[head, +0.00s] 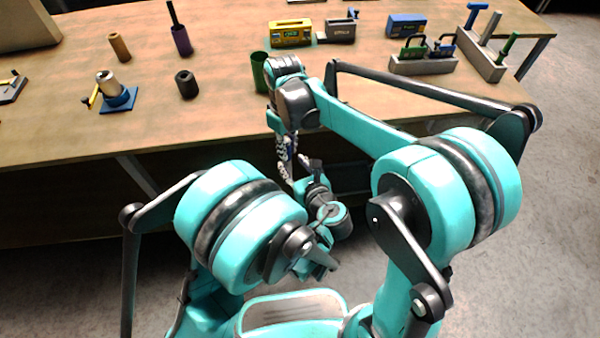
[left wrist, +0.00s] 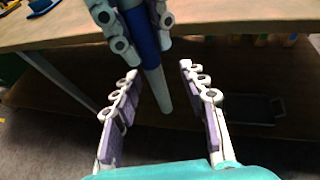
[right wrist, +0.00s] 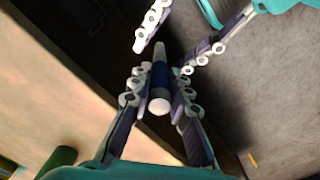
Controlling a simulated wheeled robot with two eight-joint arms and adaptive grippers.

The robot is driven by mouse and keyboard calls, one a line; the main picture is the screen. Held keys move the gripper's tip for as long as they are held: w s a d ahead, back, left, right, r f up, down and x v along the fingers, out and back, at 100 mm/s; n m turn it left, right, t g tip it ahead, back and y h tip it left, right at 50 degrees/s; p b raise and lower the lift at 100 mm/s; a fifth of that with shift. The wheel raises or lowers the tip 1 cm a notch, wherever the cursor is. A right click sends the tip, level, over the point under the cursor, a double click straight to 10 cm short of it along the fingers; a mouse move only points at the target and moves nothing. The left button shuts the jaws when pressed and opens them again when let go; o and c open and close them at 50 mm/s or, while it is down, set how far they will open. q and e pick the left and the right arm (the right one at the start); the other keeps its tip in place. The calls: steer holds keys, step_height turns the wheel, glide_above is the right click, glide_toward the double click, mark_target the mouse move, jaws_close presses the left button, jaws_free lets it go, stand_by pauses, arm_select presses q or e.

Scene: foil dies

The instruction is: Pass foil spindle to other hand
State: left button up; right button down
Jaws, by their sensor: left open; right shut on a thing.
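The foil spindle is a white rod with a blue middle. In the right wrist view the spindle (right wrist: 160,78) is clasped between the fingers of my right gripper (right wrist: 159,88). In the left wrist view its white lower end (left wrist: 161,90) points toward the gap of my left gripper (left wrist: 160,75). My left gripper is open, its fingers apart on either side of that end, with no visible contact. In the head view my right gripper (head: 285,158) hangs in front of the bench edge, with my left gripper close below it. The spindle is mostly hidden there.
The bench (head: 60,125) holds a green cup (head: 259,72) near its front edge, a black ring (head: 186,84), a blue-based fixture (head: 118,100) and a purple holder (head: 181,40). Grey racks (head: 425,64) and boxes stand at the right rear. Both grippers are close together.

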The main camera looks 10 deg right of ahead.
arm_select(q)
steer(key=shift+w+a+f, duration=0.15)
steer(key=shift+w+f, duration=0.1)
steer(key=shift+w, duration=0.3)
jaws_close()
arm_select(e)
steer(key=c, duration=1.3)
jaws_free()
steer(key=shift+c, duration=0.2)
steer(key=shift+r, duration=0.1)
